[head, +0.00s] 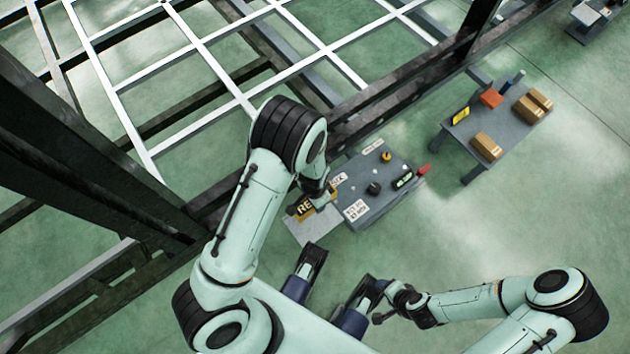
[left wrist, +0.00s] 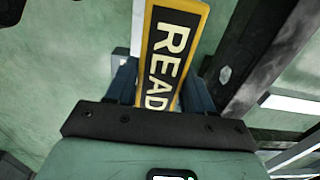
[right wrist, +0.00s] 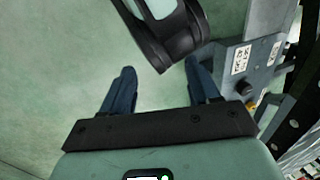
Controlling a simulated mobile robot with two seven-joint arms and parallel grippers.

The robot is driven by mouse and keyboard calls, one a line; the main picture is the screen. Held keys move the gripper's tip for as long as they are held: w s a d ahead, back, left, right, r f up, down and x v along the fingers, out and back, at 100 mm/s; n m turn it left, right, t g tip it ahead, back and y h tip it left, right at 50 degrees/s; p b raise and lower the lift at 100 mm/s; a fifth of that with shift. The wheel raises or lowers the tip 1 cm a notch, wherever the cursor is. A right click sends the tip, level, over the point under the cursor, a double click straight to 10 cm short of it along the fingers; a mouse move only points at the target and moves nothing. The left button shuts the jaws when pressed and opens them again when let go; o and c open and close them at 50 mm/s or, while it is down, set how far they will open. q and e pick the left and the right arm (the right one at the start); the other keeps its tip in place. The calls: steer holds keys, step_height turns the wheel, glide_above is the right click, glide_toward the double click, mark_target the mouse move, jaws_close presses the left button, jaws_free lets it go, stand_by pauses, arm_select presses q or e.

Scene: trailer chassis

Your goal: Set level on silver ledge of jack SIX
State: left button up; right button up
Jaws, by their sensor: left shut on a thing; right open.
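My left gripper (head: 318,192) is shut on a black sign with a yellow border (left wrist: 165,50) that reads "READ", its far end cut off in the left wrist view. In the head view the sign (head: 303,206) is partly hidden by my gripper and lies over or just above a light silver plate (head: 314,226), perhaps the ledge; contact cannot be told. The plate adjoins a grey unit (head: 350,190) with white labels too small to read. A dark bar with a green patch (head: 403,180), perhaps a level, lies on the unit. My right gripper (head: 382,303) is open and empty.
The grey unit's top carries a black knob (head: 374,188), a yellow-based button (head: 386,157) and a red end piece (head: 424,169). A grey table (head: 515,130) with boxes stands at the right. A dark beam and white lattice (head: 190,45) fill the left and back.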

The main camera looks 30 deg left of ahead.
steer(key=w+d+f+t+h+b, duration=0.1)
steer(key=w+d+f+t+b, duration=0.1)
steer(key=w+d+f+b, duration=0.25)
arm_select(q)
step_height(320, 180, down, 14)
steer(key=shift+f+b, duration=0.55)
steer(key=shift+f, duration=1.5)
arm_select(e)
steer(key=shift+m+g, duration=0.4)
steer(key=shift+g, duration=0.4)
steer(key=shift+s+a+f, duration=0.2)
steer(key=shift+s+f, duration=0.45)
steer(key=shift+f, duration=0.3)
steer(key=shift+s+a+f, duration=0.15)
steer(key=shift+s+f, duration=0.45)
steer(key=shift+f, duration=0.35)
arm_select(q)
steer(key=shift+f, duration=0.15)
steer(key=o, duration=1.3)
arm_select(e)
steer(key=shift+s+f, duration=0.15)
steer(key=shift+s, duration=0.05)
